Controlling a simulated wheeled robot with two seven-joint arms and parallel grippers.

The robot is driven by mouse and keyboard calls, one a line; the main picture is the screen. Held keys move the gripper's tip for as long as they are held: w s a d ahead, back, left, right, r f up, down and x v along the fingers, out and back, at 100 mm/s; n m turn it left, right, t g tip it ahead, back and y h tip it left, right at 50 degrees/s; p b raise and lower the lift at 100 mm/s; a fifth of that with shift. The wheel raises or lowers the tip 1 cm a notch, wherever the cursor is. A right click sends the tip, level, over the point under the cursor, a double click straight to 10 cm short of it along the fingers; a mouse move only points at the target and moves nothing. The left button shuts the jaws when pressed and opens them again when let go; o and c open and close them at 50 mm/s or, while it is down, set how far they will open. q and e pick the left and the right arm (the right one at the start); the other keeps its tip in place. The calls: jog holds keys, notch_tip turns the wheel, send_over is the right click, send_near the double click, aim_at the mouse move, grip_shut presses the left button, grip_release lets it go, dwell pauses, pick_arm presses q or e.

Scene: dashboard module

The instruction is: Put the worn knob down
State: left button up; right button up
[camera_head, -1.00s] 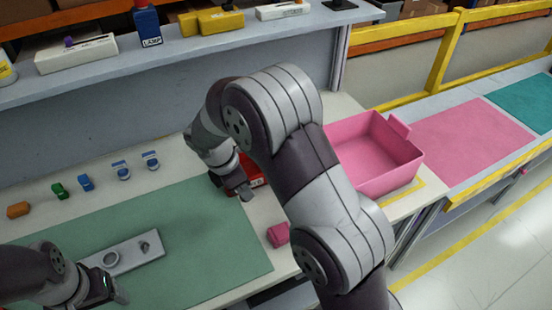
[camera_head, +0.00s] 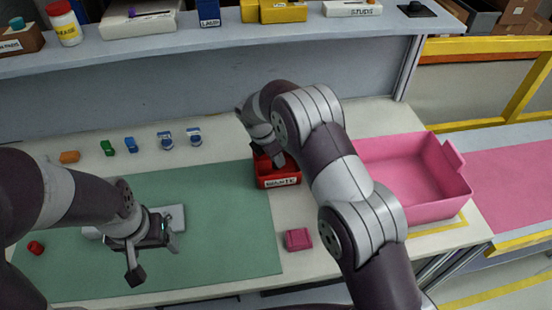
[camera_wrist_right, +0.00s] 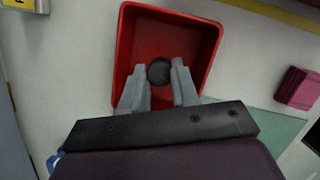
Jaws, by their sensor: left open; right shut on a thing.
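The worn knob shows as a dark round piece (camera_wrist_right: 159,72) between the fingertips of my right gripper (camera_wrist_right: 160,82) in the right wrist view. That gripper is shut on it, over the inside of the red waste bin (camera_wrist_right: 124,60). In the head view the bin (camera_head: 279,183) stands beside the green mat, with my right gripper (camera_head: 278,158) at its opening. I cannot tell how far the knob is above the bin floor. My left gripper (camera_head: 153,260) is open and empty over the mat, partly covering a light grey plate (camera_head: 175,215).
A pink tote (camera_head: 415,180) stands right of the bin, and a pink block (camera_head: 298,239) lies in front. Several small parts line the back, including a blue-topped one (camera_head: 195,137). A red piece (camera_head: 36,248) lies on the green mat (camera_head: 225,245). A shelf (camera_head: 230,40) spans the back.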

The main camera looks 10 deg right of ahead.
jog(key=shift+f, duration=0.85)
jog(key=shift+w+f, duration=0.1)
jog(key=shift+f, duration=0.25)
jog(key=shift+d, duration=0.1)
jog(key=shift+f, duration=0.2)
jog(key=shift+f, duration=0.1)
jog(key=o, duration=1)
jog(key=shift+f, duration=0.1)
